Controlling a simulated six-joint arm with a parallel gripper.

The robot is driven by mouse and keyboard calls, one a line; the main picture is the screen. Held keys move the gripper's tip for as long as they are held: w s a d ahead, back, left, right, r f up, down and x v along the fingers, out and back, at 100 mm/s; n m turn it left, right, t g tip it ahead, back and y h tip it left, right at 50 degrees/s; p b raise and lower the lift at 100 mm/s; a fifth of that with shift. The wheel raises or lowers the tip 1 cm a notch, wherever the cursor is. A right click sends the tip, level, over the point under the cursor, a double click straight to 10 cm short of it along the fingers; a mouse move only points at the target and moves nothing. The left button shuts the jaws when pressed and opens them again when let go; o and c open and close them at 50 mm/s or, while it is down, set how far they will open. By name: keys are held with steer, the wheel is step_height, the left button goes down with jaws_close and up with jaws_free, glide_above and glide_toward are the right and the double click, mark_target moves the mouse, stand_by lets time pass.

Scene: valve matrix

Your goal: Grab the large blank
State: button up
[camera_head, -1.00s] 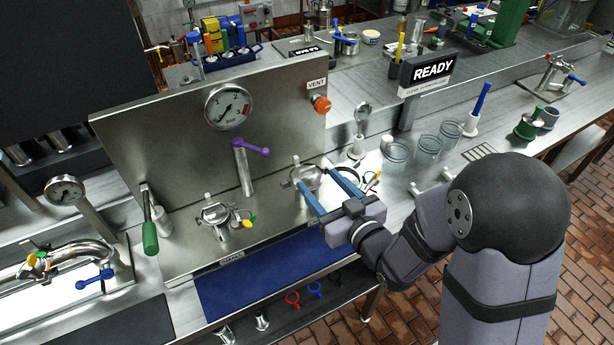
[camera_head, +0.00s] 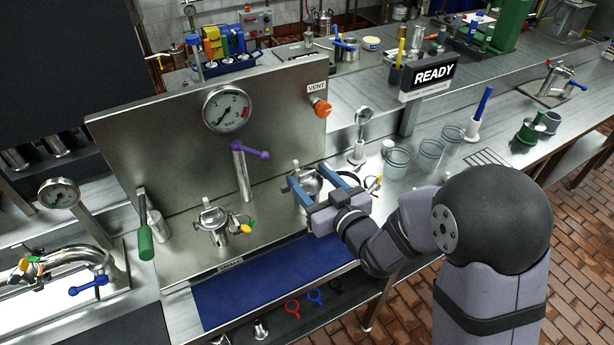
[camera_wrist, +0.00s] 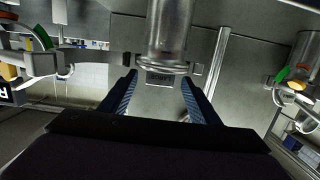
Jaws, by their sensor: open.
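My gripper (camera_head: 308,174) is open, with its blue fingers pointing toward the right-hand steel fitting (camera_head: 308,184) at the foot of the steel panel. The fingers and hand partly cover this fitting in the head view. In the wrist view, a steel cylinder (camera_wrist: 168,35) with a wide round rim stands ahead, its rim between or just beyond the fingertips (camera_wrist: 159,79). I see no finger closed on it, and contact cannot be told. I cannot tell for certain which steel part is the large blank.
A purple-handled valve (camera_head: 242,170) and a clamped fitting (camera_head: 215,225) stand to the left. A green-handled lever (camera_head: 146,240) is farther left. A blue mat (camera_head: 265,280) lies in front. Glass beakers (camera_head: 397,162) stand to the right. The panel (camera_head: 150,140) rises behind.

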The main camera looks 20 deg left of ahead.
mark_target(307, 172)
steer(key=shift+x, duration=1.05)
steer(key=shift+c, duration=0.7)
steer(key=c, duration=1.1)
steer(key=shift+r, duration=0.15)
steer(key=shift+r, duration=4.9)
